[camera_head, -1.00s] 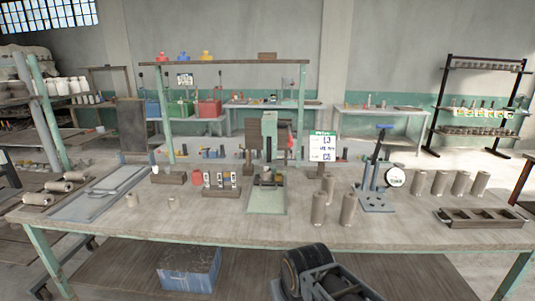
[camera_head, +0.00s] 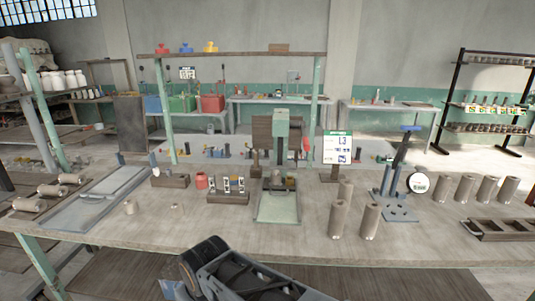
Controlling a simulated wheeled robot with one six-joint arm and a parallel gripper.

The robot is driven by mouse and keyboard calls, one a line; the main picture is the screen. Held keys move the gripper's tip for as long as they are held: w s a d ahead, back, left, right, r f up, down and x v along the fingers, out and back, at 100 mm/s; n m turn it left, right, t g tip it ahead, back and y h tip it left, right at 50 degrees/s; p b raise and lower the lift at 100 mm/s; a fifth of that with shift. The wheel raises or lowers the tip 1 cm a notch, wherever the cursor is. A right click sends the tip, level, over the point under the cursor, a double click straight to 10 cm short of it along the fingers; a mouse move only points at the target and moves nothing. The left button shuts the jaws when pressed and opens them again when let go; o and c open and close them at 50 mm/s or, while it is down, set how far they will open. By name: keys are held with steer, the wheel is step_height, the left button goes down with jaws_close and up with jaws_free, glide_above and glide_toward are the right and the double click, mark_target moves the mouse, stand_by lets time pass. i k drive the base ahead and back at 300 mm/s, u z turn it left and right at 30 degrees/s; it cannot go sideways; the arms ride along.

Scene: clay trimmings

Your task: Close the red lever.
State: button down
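A red lever handle (camera_head: 306,145) shows at the right side of a green press-like machine (camera_head: 281,127) near the middle of the workbench (camera_head: 290,235). It stands roughly upright, just left of a white sign. From here I cannot tell whether it is open or closed. Part of my own dark and grey arm shows at the bottom of the picture, in front of the bench's front edge. My gripper's fingers cannot be seen, and nothing of mine touches the lever.
Brown clay cylinders (camera_head: 370,220) stand right of the machine, beside a blue stand (camera_head: 397,180) with a round dial. A white sign (camera_head: 337,147) stands near the lever. A small rack (camera_head: 228,197) and a grey tray (camera_head: 95,208) lie left. The bench's front strip is mostly clear.

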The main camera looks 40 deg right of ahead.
mark_target(307, 146)
steer(key=z, duration=0.2)
steer(key=i, duration=0.65)
steer(key=z, duration=0.85)
steer(key=i, duration=0.3)
steer(key=z, duration=0.3)
